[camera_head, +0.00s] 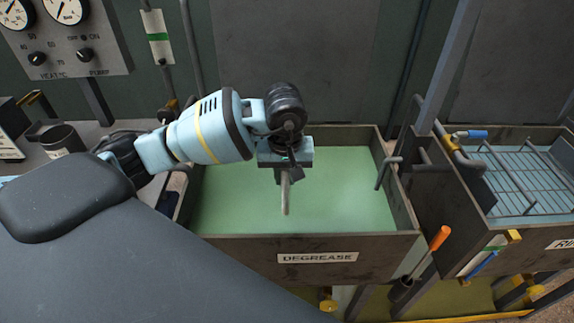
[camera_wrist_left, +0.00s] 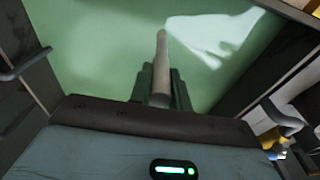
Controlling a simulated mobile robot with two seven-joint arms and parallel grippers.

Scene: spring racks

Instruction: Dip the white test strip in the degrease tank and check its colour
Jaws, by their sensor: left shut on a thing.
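The degrease tank (camera_head: 317,244), labelled DEGREASE, stands in the middle of the head view and holds pale green liquid (camera_head: 235,195). My left gripper (camera_head: 284,174) is over the tank, pointing down, shut on the test strip (camera_head: 285,198). The strip looks like a slim greyish-white stick and hangs below the fingers. In the left wrist view the strip (camera_wrist_left: 161,55) sticks out from between the dark fingers (camera_wrist_left: 160,88) toward the green liquid. I cannot tell whether its tip touches the liquid. No clear colour change shows on it. My right gripper is not in view.
A rinse tank with a wire rack (camera_head: 520,180) stands at the right. An orange-handled tool (camera_head: 438,240) hangs at the degrease tank's front right corner. A gauge panel (camera_head: 65,40) and a white card with a green band (camera_head: 158,37) are at the back left.

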